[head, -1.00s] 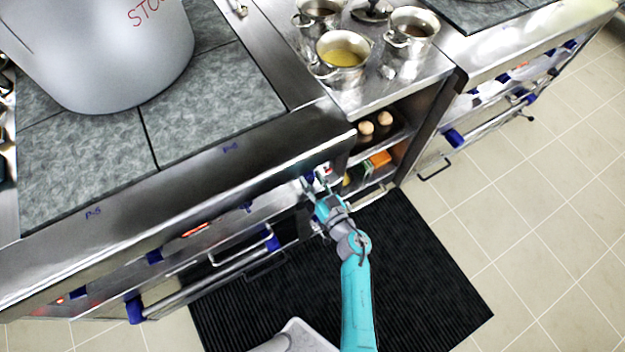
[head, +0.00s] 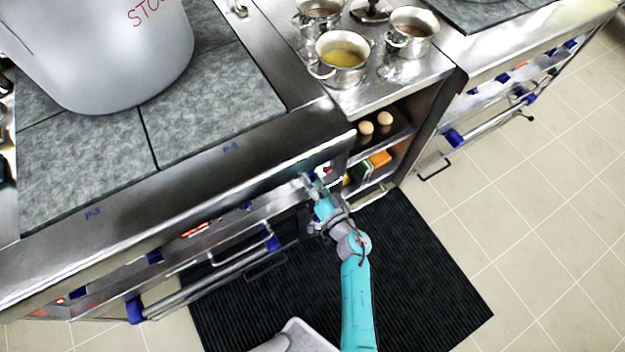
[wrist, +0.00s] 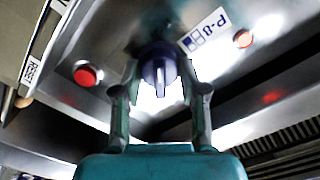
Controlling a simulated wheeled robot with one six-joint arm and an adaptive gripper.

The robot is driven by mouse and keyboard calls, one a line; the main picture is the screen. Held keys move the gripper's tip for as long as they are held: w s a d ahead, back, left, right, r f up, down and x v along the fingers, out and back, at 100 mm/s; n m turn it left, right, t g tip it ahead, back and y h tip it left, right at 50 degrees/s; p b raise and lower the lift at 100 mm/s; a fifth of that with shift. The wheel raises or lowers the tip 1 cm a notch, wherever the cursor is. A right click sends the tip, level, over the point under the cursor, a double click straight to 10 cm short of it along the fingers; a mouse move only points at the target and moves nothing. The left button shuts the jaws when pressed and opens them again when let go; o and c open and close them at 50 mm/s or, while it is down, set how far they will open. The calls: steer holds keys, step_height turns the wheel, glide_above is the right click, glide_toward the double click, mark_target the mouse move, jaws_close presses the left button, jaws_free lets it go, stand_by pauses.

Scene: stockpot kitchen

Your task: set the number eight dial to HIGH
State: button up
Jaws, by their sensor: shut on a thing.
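The number eight dial (wrist: 158,72) is a dark blue round knob with a pale grip bar, in the middle of the wrist view beside a "P-8" label (wrist: 206,30). The bar points roughly straight down in that view. My gripper (wrist: 160,88) has one finger on each side of the dial and is shut on it. The dial is mostly hidden there. No HIGH marking is readable.
A red button (wrist: 87,75) beside a "RESET" label (wrist: 33,70) is left of the dial, and an orange-red lamp (wrist: 243,38) is right of it. The oven handle bar (head: 210,278) juts out below the panel. An open shelf (head: 375,150) stands to the right.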

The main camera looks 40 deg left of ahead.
steer(key=shift+f, duration=0.1)
steer(key=o, duration=1.2)
steer(key=shift+c, duration=0.2)
steer(key=v, duration=1.2)
